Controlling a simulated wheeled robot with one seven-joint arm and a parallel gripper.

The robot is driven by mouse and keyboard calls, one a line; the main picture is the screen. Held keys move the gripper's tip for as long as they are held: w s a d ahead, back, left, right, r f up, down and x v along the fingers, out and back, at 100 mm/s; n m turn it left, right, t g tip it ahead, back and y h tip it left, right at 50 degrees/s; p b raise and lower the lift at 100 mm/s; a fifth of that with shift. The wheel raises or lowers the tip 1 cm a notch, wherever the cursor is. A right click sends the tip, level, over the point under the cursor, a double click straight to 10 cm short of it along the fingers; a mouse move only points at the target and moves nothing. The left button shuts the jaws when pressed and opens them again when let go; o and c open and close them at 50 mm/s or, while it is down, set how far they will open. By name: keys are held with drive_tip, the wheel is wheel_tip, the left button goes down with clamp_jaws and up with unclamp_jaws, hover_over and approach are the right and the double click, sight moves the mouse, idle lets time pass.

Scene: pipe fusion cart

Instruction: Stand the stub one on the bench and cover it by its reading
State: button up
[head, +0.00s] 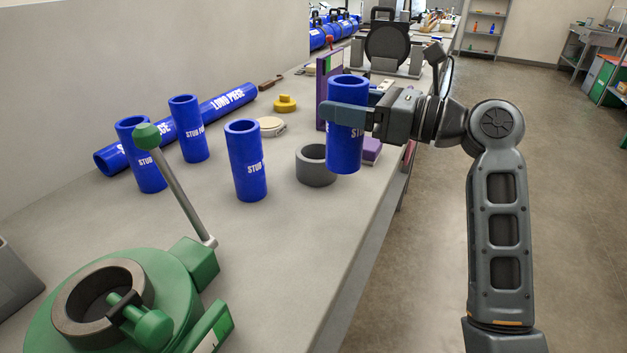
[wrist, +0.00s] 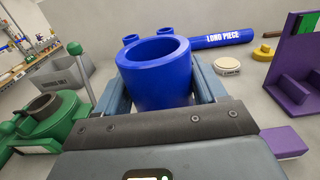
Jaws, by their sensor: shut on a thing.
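My gripper (head: 346,118) is shut on a blue stub (head: 345,150), which is upright near the bench's right edge; in the wrist view its open top (wrist: 155,75) sits between the jaws. The number on its label is hidden by a finger. I cannot tell whether its base is clear of the bench. Three other blue stubs stand upright to the left: one nearer (head: 247,165), one behind (head: 188,130), one far left (head: 142,160). Their numbers are too small to read. A beige disc (head: 270,126) and a yellow cap (head: 285,103) lie behind. A purple stand (head: 328,85) has a green panel.
A grey ring (head: 316,168) sits just left of the held stub. A blue long piece (head: 230,102) lies along the wall. A green clamp fixture (head: 190,265) with a lever fills the near left. A purple block (head: 372,150) is right of the stub. Bare bench (head: 290,230) lies in front.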

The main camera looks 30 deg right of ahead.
drive_tip(key=s+a+f+b, duration=0.1)
drive_tip(key=s+a+f, duration=0.1)
drive_tip(key=a+f, duration=0.5)
drive_tip(key=shift+s+f, duration=0.2)
drive_tip(key=shift+f, duration=0.55)
drive_tip(key=shift+a, duration=0.1)
drive_tip(key=o, duration=1.3)
drive_tip(key=shift+f, duration=0.15)
drive_tip(key=v, duration=1.2)
